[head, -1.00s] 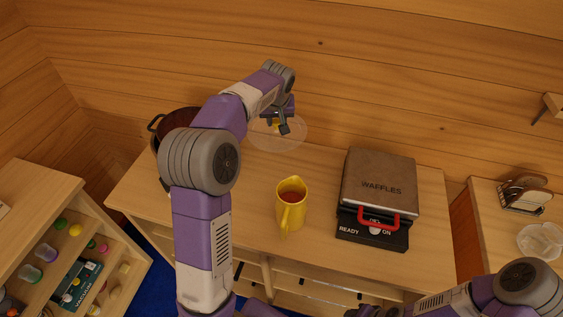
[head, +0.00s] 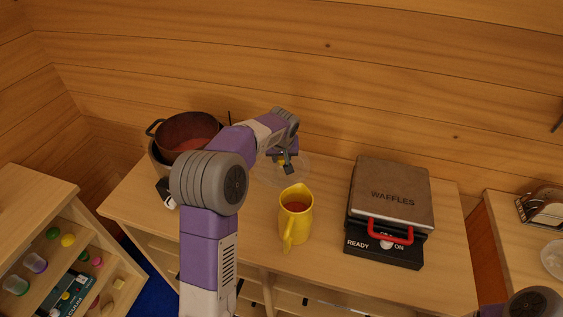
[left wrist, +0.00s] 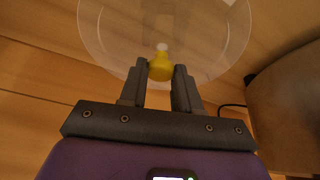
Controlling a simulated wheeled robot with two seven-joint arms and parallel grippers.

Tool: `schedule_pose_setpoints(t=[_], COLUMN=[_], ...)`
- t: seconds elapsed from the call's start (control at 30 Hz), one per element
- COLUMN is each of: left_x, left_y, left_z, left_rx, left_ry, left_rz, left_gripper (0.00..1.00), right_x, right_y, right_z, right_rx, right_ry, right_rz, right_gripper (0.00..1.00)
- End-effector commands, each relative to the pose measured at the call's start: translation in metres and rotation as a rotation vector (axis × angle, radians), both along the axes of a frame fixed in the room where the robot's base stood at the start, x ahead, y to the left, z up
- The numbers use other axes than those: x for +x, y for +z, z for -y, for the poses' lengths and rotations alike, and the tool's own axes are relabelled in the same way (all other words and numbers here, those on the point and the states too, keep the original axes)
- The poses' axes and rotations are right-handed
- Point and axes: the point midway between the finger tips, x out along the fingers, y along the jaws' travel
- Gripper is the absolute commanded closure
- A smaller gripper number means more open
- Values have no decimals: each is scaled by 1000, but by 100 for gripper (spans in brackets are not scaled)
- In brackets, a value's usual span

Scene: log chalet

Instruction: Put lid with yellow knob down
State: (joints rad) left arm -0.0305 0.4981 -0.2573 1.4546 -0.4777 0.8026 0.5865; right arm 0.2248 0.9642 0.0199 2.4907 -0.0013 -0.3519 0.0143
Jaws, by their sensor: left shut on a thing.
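The clear round lid (head: 300,172) shows in the head view at the back of the counter, behind the yellow pitcher. Its yellow knob (left wrist: 160,67) sits between my left fingertips in the left wrist view. My left gripper (head: 288,164) is shut on that knob, and it also shows in the left wrist view (left wrist: 160,72). The lid is close to the counter top (head: 325,218); I cannot tell whether it touches. The gripper and forearm hide part of the lid. My right gripper is out of view; only part of my right arm shows at the bottom right.
A dark pot (head: 188,128) with red contents stands left of my left arm. A yellow pitcher (head: 296,220) stands just in front of the lid. A waffle maker (head: 392,193) is to the right. Bare counter lies between lid and waffle maker. The log wall is close behind.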

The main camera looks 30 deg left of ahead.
Motion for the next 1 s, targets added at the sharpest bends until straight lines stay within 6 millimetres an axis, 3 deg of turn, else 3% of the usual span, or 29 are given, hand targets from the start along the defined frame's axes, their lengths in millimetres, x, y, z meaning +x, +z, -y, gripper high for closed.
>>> schedule_pose_setpoints(t=[0.1,0.47,0.5,0.63,1.0], left_x=[0,0,0,0,0], left_y=[-15,-18,-18,-17,-12], left_z=[0,0,0,0,0], left_rx=[0,0,0,0,1], left_ry=[0,0,0,0,0], left_rz=[0,2,0,0,1], left_gripper=[100,100,64,44,43], right_x=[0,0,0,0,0], right_y=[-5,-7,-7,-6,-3], right_z=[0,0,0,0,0], right_rx=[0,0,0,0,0], right_ry=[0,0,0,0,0], right_rz=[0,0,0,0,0], right_gripper=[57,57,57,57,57])
